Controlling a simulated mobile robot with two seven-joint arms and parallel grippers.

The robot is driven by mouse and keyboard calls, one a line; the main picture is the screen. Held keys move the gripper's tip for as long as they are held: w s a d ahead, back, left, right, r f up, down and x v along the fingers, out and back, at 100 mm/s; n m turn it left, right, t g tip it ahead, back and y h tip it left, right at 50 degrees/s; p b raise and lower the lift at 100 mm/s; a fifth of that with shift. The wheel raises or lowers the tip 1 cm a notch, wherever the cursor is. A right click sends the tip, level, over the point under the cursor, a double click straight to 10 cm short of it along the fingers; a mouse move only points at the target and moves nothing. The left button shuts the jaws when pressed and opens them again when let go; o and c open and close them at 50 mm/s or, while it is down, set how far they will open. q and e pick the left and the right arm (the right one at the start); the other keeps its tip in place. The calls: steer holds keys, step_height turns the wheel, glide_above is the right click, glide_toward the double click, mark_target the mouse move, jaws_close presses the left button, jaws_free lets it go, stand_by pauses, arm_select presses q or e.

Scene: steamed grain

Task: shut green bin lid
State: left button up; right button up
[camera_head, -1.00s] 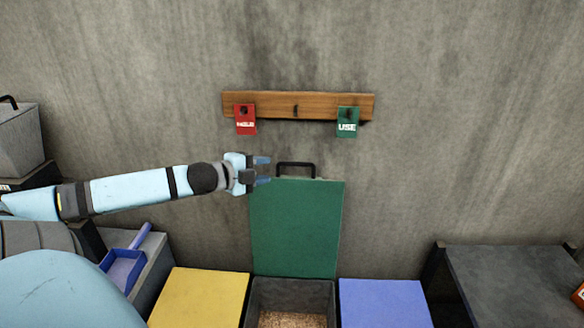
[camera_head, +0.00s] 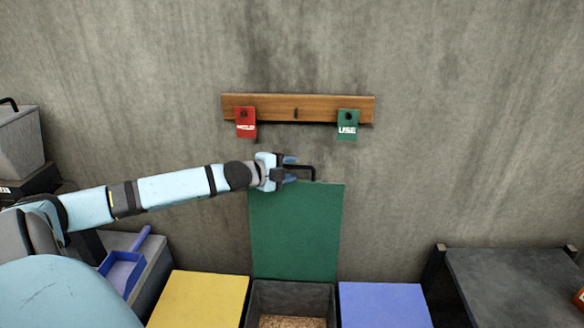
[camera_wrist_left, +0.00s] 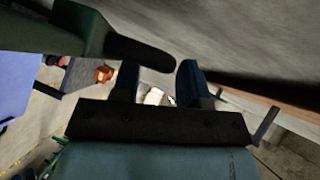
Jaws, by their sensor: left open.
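The green bin lid (camera_head: 296,232) stands raised, upright against the grey wall, behind the open bin (camera_head: 292,298) that has grain in the bottom. A black handle (camera_head: 306,168) is on the lid's top edge. My left gripper (camera_head: 291,167) is at the left end of this handle in the head view, its fingers pointing right and overlapping it. In the left wrist view the two blue fingers (camera_wrist_left: 158,85) are apart, with the dark handle (camera_wrist_left: 140,54) close by the finger on the left. I cannot tell if they touch. The lid (camera_wrist_left: 52,30) shows at upper left. My right gripper is not in view.
A yellow lid (camera_head: 200,298) and a blue lid (camera_head: 385,304) lie flat on either side of the open bin. A wooden rail (camera_head: 270,107) with a red tag (camera_head: 245,123) and a green tag (camera_head: 347,125) is above. A blue scoop (camera_head: 125,268) lies left; a dark table (camera_head: 510,285) stands right.

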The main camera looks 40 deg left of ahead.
arm_select(q)
steer(key=shift+w+d+f, duration=0.1)
steer(key=shift+w, duration=0.45)
jaws_close()
